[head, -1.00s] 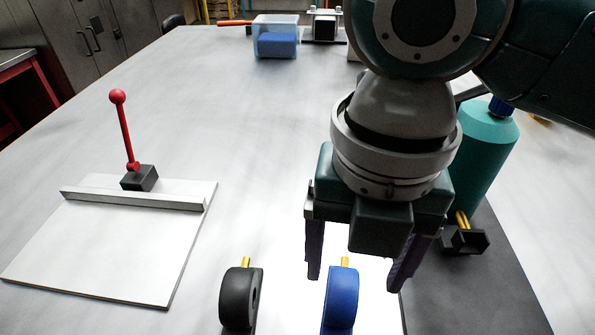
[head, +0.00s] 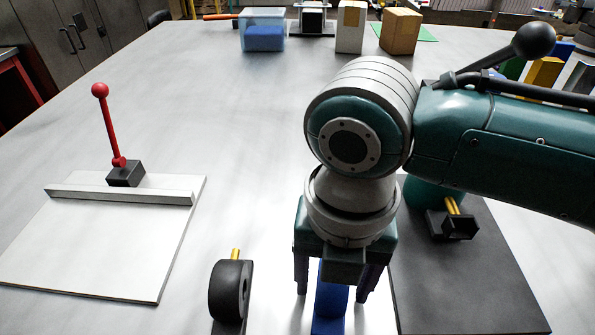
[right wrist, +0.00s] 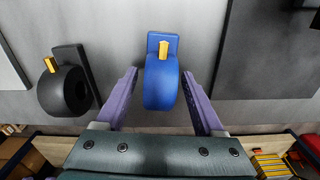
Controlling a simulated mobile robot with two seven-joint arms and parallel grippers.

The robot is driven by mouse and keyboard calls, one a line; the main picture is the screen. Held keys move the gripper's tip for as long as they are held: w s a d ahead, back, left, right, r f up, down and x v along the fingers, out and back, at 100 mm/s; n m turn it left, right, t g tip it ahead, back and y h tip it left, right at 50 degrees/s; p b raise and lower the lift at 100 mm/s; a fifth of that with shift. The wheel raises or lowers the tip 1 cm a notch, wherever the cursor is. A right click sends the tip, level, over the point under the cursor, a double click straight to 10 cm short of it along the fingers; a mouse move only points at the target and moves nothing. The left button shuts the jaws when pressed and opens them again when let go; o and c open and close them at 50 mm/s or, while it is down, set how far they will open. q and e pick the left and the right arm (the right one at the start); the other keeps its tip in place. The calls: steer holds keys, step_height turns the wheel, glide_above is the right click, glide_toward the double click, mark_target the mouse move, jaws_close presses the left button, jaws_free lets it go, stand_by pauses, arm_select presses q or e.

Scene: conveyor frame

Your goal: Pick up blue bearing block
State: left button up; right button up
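The blue bearing block (head: 329,300) stands near the table's front edge, partly hidden by my right gripper in the head view. In the right wrist view the blue bearing block (right wrist: 161,82) shows a rounded body, a flat base and a yellow fitting on top. My right gripper (head: 330,288) is open above it. In the right wrist view the two purple fingers (right wrist: 163,86) are on either side of the block, with a gap on both sides. My left gripper is not in view.
A black bearing block (head: 231,292) stands just left of the blue one. A dark mat (head: 470,285) lies to the right, with a small black part (head: 452,224) on it. A white board (head: 90,250) with a red lever (head: 108,125) is at left.

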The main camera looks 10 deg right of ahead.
jaws_close()
stand_by(0.3)
stand_by(0.8)
